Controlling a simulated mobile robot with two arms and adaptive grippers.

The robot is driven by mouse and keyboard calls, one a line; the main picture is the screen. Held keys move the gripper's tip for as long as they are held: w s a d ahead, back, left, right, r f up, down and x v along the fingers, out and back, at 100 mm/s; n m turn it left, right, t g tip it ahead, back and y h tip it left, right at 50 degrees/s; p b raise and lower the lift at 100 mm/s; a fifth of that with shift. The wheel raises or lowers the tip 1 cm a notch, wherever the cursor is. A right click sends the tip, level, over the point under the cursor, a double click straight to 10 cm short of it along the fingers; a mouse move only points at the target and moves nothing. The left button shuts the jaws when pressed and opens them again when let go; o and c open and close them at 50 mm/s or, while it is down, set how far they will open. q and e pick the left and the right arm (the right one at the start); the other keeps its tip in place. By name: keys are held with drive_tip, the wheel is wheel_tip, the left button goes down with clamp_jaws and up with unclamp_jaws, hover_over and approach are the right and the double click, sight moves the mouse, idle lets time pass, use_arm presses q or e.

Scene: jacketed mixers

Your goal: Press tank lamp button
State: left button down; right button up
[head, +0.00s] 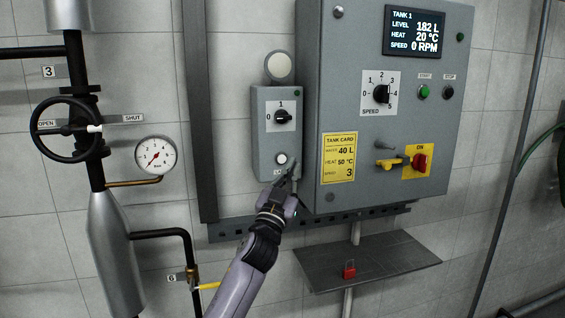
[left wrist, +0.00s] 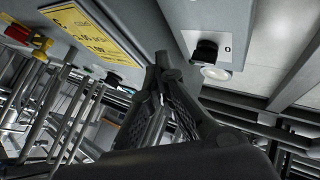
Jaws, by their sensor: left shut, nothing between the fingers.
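The tank lamp button is a small pale round button (head: 281,159) low on a grey box (head: 262,140). Above it on the box is a black rotary knob (head: 283,117) with marks 0 and 1. A round pale lamp (head: 279,67) sits on top of the box. My left gripper (head: 290,171) is shut and empty, its tips just below and right of the button; I cannot tell if they touch the box. My right gripper is not in view.
A large control cabinet (head: 390,60) with a display, speed dial and red switch (head: 420,162) stands right of the box. A yellow tank card (head: 339,158) is close to my gripper. Below is a dark shelf (head: 385,262) with a red padlock (head: 349,269). Pipes and a valve wheel (head: 67,129) are left.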

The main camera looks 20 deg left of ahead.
sight(284, 162)
use_arm(q)
drive_tip(key=shift+w+a+b, duration=0.4)
drive_tip(key=shift+w+a, duration=0.25)
drive_tip(key=shift+w, duration=0.3)
drive_tip(key=shift+w+a+b, duration=0.4)
drive_tip(key=shift+w+a, duration=0.25)
drive_tip(key=shift+w, duration=0.3)
drive_tip(key=shift+w+a+b, duration=0.4)
drive_tip(key=shift+w+a, duration=0.25)
drive_tip(key=shift+w, duration=0.3)
drive_tip(key=shift+w+a, duration=0.2)
drive_tip(key=shift+w, duration=0.15)
drive_tip(key=shift+w+a+b, duration=0.35)
drive_tip(key=shift+w+b, duration=0.05)
drive_tip(key=shift+b, duration=0.05)
drive_tip(key=shift+s+d, duration=0.1)
drive_tip(key=shift+s+d+p, duration=0.45)
drive_tip(key=shift+s+p, duration=0.05)
drive_tip(key=shift+s, duration=0.2)
